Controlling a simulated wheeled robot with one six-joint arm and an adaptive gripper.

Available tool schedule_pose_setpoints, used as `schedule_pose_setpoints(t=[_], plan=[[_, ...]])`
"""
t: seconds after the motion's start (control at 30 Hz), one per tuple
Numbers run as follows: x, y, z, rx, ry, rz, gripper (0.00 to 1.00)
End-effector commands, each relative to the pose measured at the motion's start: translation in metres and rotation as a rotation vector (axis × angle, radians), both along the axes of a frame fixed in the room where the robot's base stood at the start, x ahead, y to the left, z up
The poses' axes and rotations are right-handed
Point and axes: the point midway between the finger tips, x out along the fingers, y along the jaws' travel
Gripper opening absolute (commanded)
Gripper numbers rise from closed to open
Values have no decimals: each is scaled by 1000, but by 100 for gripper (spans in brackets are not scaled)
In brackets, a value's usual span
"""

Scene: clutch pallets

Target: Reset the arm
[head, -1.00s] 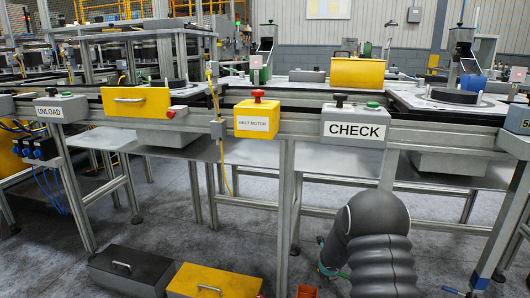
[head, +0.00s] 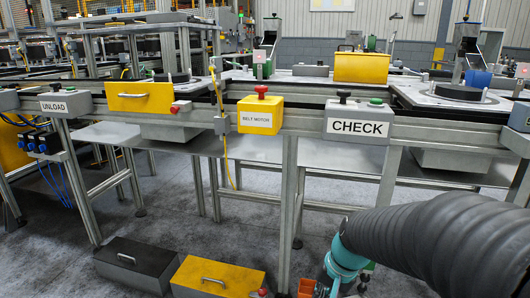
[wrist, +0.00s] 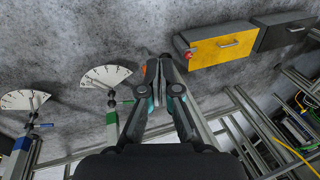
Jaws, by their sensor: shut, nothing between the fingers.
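My gripper (wrist: 165,62) shows in the wrist view, its two fingers together at the tips, with nothing held. It points over the grey floor. In the head view my arm fills the lower right as a dark ribbed sleeve with a teal joint; the fingers cannot be made out there.
In the head view, a frame carries the CHECK box (head: 356,125), BELT MOTOR box (head: 259,117) and UNLOAD box (head: 66,106). A black box (head: 150,265) and a yellow box (head: 215,277) stand on the floor below. The wrist view shows white dials (wrist: 106,75) and metal posts at right.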

Motion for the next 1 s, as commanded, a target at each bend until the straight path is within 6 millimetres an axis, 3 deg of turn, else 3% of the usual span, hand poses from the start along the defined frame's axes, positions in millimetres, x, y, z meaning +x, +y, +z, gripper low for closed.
schedule_pose_setpoints(t=[0.2,0.4,0.73,1.0], plan=[[-62,-20,37,-156,-52,198,0],[-102,-35,65,-272,-136,268,0],[-131,-35,112,-324,-330,267,0],[-134,-34,121,-327,-363,265,0]])
